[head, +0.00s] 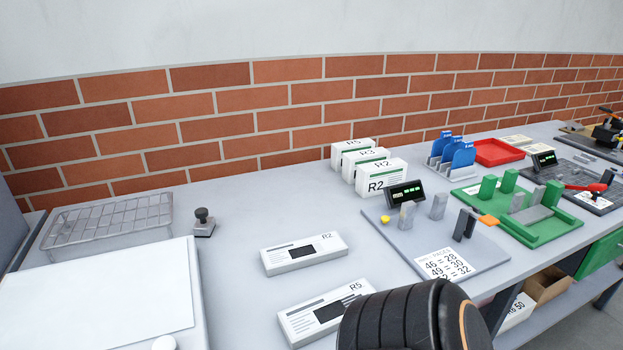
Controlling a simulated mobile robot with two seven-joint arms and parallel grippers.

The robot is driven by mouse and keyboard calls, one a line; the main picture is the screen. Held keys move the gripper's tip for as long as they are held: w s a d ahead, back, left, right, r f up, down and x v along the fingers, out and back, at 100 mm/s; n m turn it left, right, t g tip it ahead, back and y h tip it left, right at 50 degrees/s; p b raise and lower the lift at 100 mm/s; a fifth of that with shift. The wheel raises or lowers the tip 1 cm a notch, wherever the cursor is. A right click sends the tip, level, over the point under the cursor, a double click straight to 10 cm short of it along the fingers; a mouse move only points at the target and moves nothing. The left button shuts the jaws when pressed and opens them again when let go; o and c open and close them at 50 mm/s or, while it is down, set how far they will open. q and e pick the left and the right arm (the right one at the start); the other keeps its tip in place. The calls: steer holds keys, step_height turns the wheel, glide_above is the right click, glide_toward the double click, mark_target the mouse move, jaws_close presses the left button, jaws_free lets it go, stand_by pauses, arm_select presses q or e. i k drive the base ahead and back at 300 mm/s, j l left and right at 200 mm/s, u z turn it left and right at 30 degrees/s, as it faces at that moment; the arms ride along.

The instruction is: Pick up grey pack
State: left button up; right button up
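No plainly grey pack stands out. Two flat, pale grey-white packs lie on the grey table: one marked R2 (303,254) in the middle and one marked R5 (323,313) nearer the front. Each has a dark rectangle on top. Three upright white packs with green bands stand at the back, the front one marked R2 (378,182). I cannot tell which pack is meant. Neither gripper is in view; only a black rounded part of my arm shows at the bottom, close to the R5 pack's right end.
A grey board (448,268) with a display and small blocks lies right of the packs. Beyond it are a green fixture (535,237) and a red tray (497,151). A wire basket (108,222), stamp (203,222) and large white sheet (95,290) are at left.

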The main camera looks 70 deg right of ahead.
mark_target(278, 260)
steer(key=j+z, duration=0.15)
steer(key=z, duration=0.2)
steer(key=i+j+z, duration=0.1)
steer(key=z, duration=0.25)
steer(key=j+z, duration=0.35)
steer(key=l+z, duration=0.35)
steer(key=z, duration=0.15)
steer(key=i+l+z, duration=0.1)
steer(key=l+z, duration=0.25)
steer(key=z, duration=0.15)
